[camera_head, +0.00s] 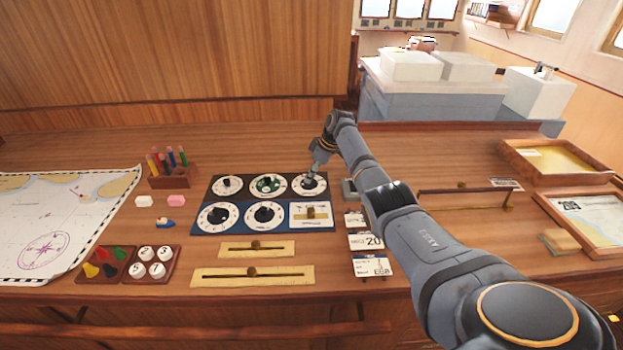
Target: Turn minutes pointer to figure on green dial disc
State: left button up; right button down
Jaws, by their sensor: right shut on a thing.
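A dark blue panel (283,212) on the desk carries several round white dials with black pointer knobs. The dial with a green disc (268,184) is in the middle of the back row. The dial at the back right (309,187) has my right gripper (311,174) over it. That gripper points down and is shut on the dial's pointer knob, which it mostly hides. The figure the pointer faces is too small to tell. My left gripper is not in view.
Two brass sliders (253,273) lie in front of the panel, and small cards (366,241) lie to its right. A pencil rack (172,176), chart (60,222) and token trays (152,263) are left. A wooden tray (560,164) is at the right.

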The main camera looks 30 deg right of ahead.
jog(key=c, duration=1.2)
grip_release()
jog(key=shift+o, duration=0.2)
jog(key=v, duration=1.2)
